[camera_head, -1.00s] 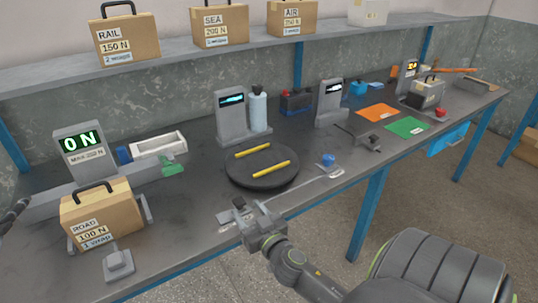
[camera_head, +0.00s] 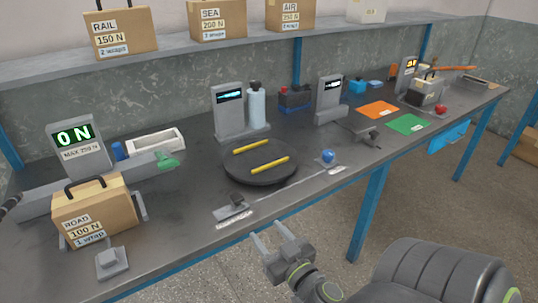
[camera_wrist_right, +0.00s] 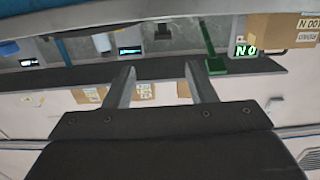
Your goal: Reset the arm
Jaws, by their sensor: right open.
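My right gripper (camera_head: 271,237) is open and empty, just off the bench's front edge, with its two fingers spread apart. Its fingers also show apart in the right wrist view (camera_wrist_right: 158,82), with nothing between them. A small grey slider with a dark lever (camera_head: 236,206) sits on the bench beyond the gripper, apart from it. A thin rail runs from it toward a blue knob (camera_head: 327,156). A black round turntable (camera_head: 240,174) with two yellow strips stands behind. My left gripper does not show.
A cardboard ROAD case (camera_head: 95,210) stands at the left by a display reading 0 N (camera_head: 75,138). A grey post (camera_head: 228,112) and bottle (camera_head: 256,105) stand behind the turntable. The shelf (camera_head: 170,52) holds more cases. Floor space in front is free.

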